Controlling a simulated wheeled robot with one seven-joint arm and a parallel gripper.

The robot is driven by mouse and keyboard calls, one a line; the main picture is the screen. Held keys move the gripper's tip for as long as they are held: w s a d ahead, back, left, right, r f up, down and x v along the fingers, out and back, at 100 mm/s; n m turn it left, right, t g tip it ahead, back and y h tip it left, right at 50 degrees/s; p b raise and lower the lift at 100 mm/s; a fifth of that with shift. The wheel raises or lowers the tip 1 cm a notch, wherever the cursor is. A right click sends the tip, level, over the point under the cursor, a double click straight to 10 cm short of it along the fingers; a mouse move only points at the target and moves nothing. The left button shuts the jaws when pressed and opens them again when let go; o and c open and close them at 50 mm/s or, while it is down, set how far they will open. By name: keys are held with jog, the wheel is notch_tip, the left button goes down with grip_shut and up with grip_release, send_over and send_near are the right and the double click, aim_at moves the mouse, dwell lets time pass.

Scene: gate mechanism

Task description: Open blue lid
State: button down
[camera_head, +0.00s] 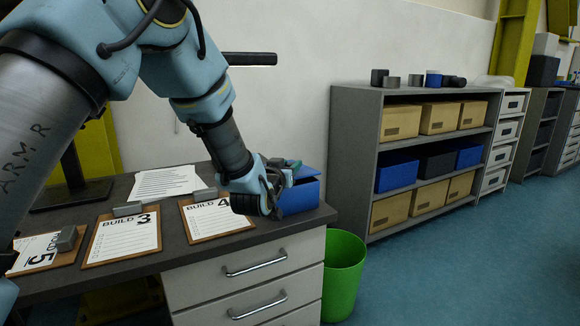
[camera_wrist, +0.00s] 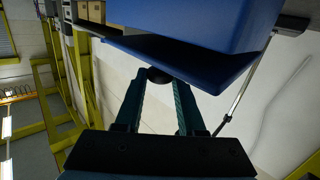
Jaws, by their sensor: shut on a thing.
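A blue box (camera_head: 300,197) stands on the right end of the desk. Its blue lid (camera_head: 309,173) looks tilted up from it, partly hidden behind my gripper (camera_head: 287,176). In the wrist view, the blue box and lid (camera_wrist: 200,65) fill the top, with a dark wedge between two blue parts. My gripper's two teal fingers (camera_wrist: 157,82) reach up to the lid's edge. They are shut on a small dark round part at the lid, probably its knob. The exact contact is partly hidden.
Clipboards with sheets (camera_head: 122,236) and grey blocks lie along the desk (camera_head: 250,242), left of the box. A green bin (camera_head: 343,275) stands beside the drawers. A shelf (camera_head: 345,150) with boxes stands behind. The floor at right is clear.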

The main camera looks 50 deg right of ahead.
jog(key=w+r+n+p, duration=0.1)
jog(key=r+p, duration=0.1)
jog(key=w+r+g+y+p, duration=0.1)
jog(key=r+p, duration=0.1)
jog(key=w+d+r+n+y+p, duration=0.1)
jog(key=r+p, duration=0.1)
jog(key=shift+r+n+g, duration=0.1)
jog(key=shift+n+g, duration=0.2)
jog(key=shift+g, duration=0.1)
jog(key=w+d+r+n+g+y+p, duration=0.1)
jog(key=w+d+r+g+p, duration=0.1)
jog(key=w+p, duration=0.3)
jog(key=w+d+r+n+g+y+p, duration=0.2)
jog(key=w+p, duration=0.3)
jog(key=w, duration=0.3)
jog(key=shift+d+n+g+y, duration=0.3)
jog(key=shift+d, duration=0.3)
jog(key=c, duration=1.5)
grip_release()
jog(key=shift+w+r, duration=0.1)
jog(key=o, duration=1)
jog(key=shift+r, duration=0.1)
jog(key=b+v, duration=0.2)
jog(key=v, duration=0.8)
jog(key=shift+a+r+b, duration=0.25)
jog(key=shift+b, duration=0.15)
